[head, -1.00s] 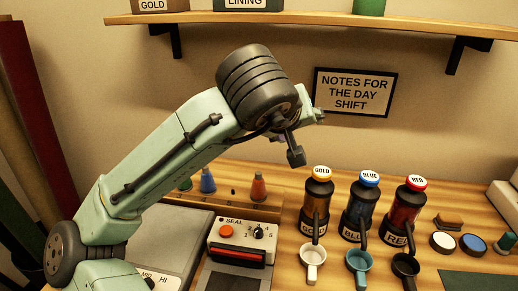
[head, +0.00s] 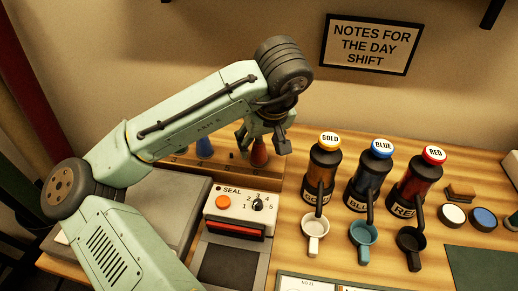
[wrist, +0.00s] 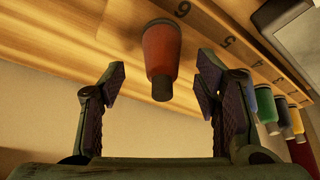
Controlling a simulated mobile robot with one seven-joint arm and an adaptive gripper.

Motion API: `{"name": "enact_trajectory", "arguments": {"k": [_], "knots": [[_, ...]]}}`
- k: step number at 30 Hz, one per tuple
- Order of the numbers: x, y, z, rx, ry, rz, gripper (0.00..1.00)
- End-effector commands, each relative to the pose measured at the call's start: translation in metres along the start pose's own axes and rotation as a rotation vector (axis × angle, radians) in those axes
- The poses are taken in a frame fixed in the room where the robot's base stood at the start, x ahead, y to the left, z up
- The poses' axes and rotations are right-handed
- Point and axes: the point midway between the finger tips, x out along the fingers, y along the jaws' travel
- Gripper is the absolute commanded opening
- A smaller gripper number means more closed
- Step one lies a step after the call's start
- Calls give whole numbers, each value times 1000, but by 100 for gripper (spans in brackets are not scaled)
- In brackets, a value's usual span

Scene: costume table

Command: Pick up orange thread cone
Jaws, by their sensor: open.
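The orange thread cone (wrist: 161,55) stands on the wooden thread rack (wrist: 105,25) and shows between my fingers in the wrist view, a little beyond their tips. It looks red-orange with a dark tip. In the head view the cone (head: 259,153) is partly covered by my gripper (head: 262,140), which hangs right at it. In the wrist view my gripper (wrist: 155,82) is open, with one finger to each side of the cone and nothing held. I cannot tell whether a finger touches the cone.
A blue cone (head: 205,147) stands left along the rack. Green, blue and yellow cones show right in the wrist view (wrist: 265,105). The seal device (head: 241,208) is in front of the rack. Gold, blue and red dispensers (head: 323,170) with cups stand to the right.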

Motion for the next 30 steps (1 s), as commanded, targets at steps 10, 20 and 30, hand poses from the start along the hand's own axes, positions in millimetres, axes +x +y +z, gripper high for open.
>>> {"name": "enact_trajectory", "arguments": {"k": [10,20,30], "knots": [[33,-2,-2,0,1,-1,57],[33,-2,-2,0,1,-1,46],[33,-2,-2,0,1,-1,23]]}}
